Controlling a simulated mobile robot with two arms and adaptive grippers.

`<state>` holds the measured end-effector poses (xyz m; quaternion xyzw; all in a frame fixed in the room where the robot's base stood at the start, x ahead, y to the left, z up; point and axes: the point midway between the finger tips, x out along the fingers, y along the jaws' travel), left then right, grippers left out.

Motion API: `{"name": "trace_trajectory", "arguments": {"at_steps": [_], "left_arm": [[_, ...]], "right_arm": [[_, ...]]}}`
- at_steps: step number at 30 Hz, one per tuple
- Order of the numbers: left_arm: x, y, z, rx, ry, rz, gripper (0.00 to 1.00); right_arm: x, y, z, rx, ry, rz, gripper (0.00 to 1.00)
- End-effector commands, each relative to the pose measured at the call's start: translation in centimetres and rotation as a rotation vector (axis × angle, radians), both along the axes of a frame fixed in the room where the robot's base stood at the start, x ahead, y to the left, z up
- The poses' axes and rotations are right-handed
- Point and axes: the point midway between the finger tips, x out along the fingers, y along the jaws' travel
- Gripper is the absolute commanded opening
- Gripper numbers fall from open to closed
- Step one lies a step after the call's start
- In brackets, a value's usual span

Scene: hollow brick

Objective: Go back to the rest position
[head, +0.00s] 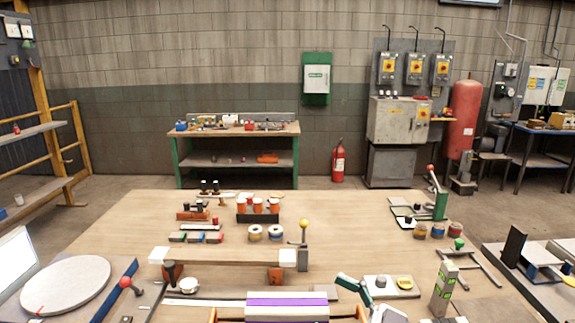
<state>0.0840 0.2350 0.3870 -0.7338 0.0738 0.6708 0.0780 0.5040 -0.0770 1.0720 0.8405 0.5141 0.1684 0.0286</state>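Neither of my grippers shows in the head view, and no arm of mine is clearly visible. The wooden workbench (140,218) fills the lower middle of the view. A block with purple and pale stripes (287,306) lies at its near edge, cut off by the bottom of the picture. A tall grey-green block (444,287) stands upright at the near right.
Cups (258,206), tape rolls (255,233) and small tools crowd the middle of the bench. A yellow-knobbed lever (304,240) and a green lever press (439,200) stand up. A round grey disc (66,287) lies at left. The bench's far left is bare.

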Motion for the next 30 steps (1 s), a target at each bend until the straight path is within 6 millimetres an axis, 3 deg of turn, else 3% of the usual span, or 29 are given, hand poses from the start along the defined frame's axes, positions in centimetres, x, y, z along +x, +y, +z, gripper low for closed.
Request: {"name": "trace_trajectory", "arguments": {"at_steps": [5, 8, 11, 15, 19, 24, 30], "left_arm": [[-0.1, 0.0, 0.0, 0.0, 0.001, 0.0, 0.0], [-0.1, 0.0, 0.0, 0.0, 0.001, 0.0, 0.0], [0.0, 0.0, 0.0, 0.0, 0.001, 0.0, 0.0], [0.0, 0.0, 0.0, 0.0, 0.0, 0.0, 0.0], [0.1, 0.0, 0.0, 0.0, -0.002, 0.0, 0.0], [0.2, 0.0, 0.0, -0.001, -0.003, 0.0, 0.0], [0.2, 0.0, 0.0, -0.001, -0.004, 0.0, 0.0]], "right_arm": [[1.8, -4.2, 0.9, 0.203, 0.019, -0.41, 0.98], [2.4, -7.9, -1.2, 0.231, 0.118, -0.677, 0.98], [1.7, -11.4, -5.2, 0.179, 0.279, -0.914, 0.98], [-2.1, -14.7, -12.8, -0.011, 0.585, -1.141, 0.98], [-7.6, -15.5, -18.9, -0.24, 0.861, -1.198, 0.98], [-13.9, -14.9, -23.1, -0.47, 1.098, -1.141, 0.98], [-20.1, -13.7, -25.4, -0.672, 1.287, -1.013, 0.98]]}}
